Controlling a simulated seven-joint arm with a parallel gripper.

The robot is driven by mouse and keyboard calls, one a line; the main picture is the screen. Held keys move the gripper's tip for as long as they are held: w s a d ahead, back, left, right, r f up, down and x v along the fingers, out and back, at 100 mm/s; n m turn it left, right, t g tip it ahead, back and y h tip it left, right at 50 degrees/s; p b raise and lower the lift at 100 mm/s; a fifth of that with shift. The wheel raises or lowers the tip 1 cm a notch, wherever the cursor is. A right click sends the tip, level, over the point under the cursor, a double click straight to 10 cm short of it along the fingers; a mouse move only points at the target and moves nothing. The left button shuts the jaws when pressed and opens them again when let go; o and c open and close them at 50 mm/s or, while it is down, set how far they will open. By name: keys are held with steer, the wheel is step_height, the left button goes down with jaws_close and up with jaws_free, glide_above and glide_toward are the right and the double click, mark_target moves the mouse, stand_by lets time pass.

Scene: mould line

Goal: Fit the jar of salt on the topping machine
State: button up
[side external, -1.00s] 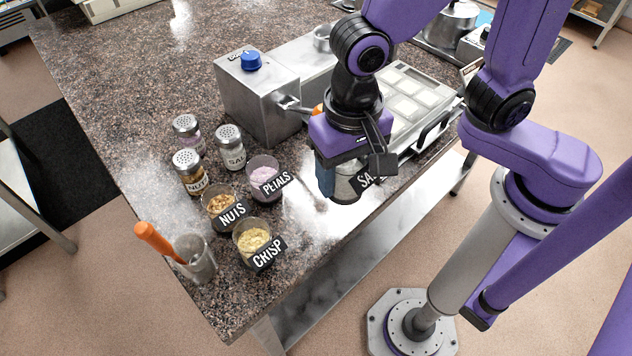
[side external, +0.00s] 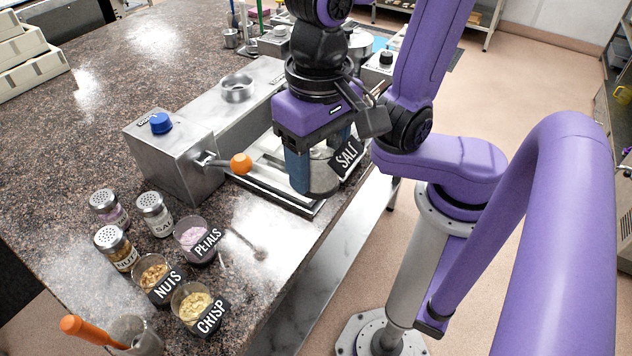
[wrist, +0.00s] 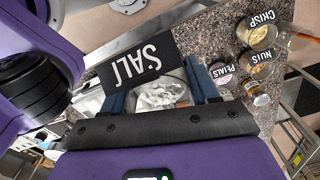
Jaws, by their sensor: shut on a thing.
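My gripper (side external: 318,168) is shut on the jar of salt (side external: 322,181), a clear jar with a black SALT tag. It holds the jar upright over the front part of the tray beside the topping machine. In the wrist view, white salt shows in the jar (wrist: 160,95) between the blue fingers, partly behind the tag. The topping machine (side external: 180,165) is a steel body with a blue knob, an orange-tipped lever (side external: 240,163) and a round metal ring (side external: 238,88) on top. The ring looks empty and lies behind and left of my gripper.
Jars of petals (side external: 193,238), nuts (side external: 154,277) and crisp (side external: 194,305) stand at the front left, with several shakers (side external: 155,214) behind. A glass with an orange-handled tool (side external: 85,330) stands at the near corner. The tray (side external: 265,190) lies beneath my gripper.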

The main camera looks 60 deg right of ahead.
steer(key=r, duration=0.3)
steer(key=shift+w+r, duration=0.15)
steer(key=shift+w, duration=0.05)
steer(key=w+d+r+m, duration=0.1)
steer(key=w+d+m, duration=0.15)
steer(key=w, duration=0.85)
steer(key=w+d+r+m, duration=0.1)
steer(key=w+d+m, duration=0.15)
steer(key=w, duration=0.85)
steer(key=w+d+f+m, duration=0.1)
steer(key=w+d+m, duration=0.1)
steer(key=w+d, duration=0.6)
steer(key=w+d+f+m, duration=0.2)
steer(key=w+d, duration=0.4)
steer(key=d, duration=0.5)
steer(key=shift+s+a+f, duration=0.1)
steer(key=shift+a+f, duration=0.05)
steer(key=shift+f, duration=1.05)
steer(key=shift+s+a+f, duration=0.1)
steer(key=shift+a+f, duration=0.05)
steer(key=shift+f, duration=1.05)
steer(key=shift+s+a+f, duration=0.1)
steer(key=shift+a+f, duration=0.05)
steer(key=shift+f, duration=1.05)
steer(key=shift+f, duration=1.15)
